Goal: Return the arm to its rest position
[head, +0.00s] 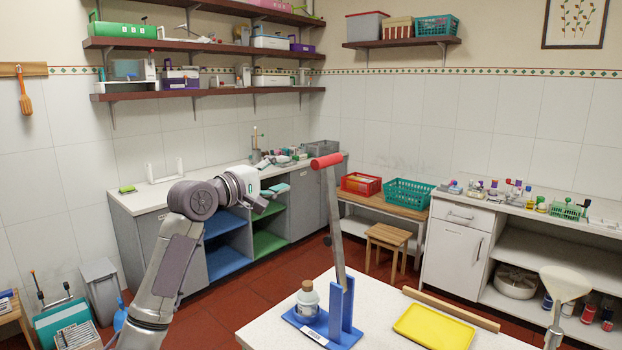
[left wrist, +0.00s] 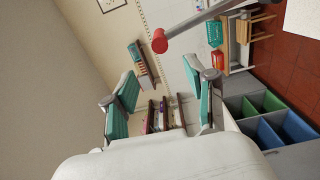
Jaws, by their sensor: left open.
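My left arm (head: 176,262) rises from the bottom left in the head view and bends to the right at the elbow. My left gripper (head: 274,191) is raised and points right, left of the red-handled metal bar. In the left wrist view its two teal-padded fingers (left wrist: 166,92) are spread wide with nothing between them. The metal bar (head: 335,220) stands tilted in a blue holder (head: 341,312) on the white table, apart from the gripper. Its red end (left wrist: 160,41) also shows in the left wrist view. My right gripper is not in view.
The white table (head: 268,332) also holds a clear bottle (head: 307,300) on the blue base, a yellow tray (head: 433,326) and a wooden strip (head: 451,309). A counter (head: 150,196) and wall shelves (head: 200,92) stand behind the arm. The air around the gripper looks clear.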

